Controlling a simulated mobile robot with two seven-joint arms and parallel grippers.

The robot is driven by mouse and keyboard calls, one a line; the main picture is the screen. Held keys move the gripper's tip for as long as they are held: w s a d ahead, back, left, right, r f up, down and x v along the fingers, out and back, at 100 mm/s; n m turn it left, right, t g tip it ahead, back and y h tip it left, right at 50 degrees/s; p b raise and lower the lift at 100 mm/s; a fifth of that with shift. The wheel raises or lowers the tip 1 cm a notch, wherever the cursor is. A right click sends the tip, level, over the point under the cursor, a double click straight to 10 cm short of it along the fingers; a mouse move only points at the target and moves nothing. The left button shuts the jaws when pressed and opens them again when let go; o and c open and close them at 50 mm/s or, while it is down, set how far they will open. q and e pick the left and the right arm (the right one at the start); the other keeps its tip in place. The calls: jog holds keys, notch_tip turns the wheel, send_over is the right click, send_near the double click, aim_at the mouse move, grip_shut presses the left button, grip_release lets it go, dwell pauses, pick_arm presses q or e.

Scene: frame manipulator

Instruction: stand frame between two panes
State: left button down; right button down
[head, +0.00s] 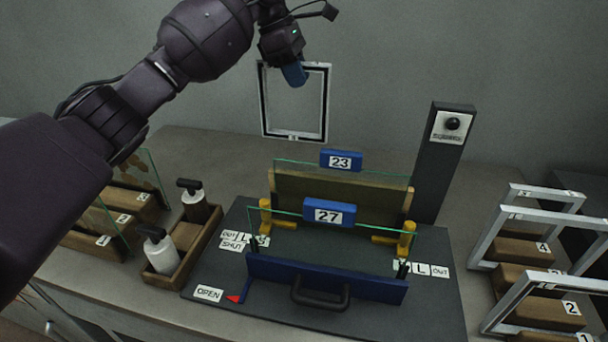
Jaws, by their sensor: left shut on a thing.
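My left gripper (294,74) is shut on the top bar of a thin silver-and-black frame (325,105). It holds the frame upright in the air, behind and above the dark fixture board (215,275). Two glass panes stand on the board: the far one carries a blue tag 23 (341,160), the near one a blue tag 27 (329,213). A gap lies between the panes, with yellow posts (408,238) at its sides. The frame hangs clear of both panes. My right gripper is out of view.
A blue bar with a black handle (320,292) lies across the front, near an OPEN label (209,293). A dark post with a knob (446,150) stands at right. Several frames stand in numbered wooden blocks (522,252) at far right. Two bottles sit in a wooden tray (198,250) at left.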

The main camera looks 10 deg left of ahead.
pick_arm(q)
notch_tip(320, 180, down, 18)
jog(key=shift+f, duration=0.25)
dwell(0.4)
jog(key=shift+s, duration=0.1)
jog(key=shift+f, duration=0.15)
jog(key=c, duration=1.1)
grip_release()
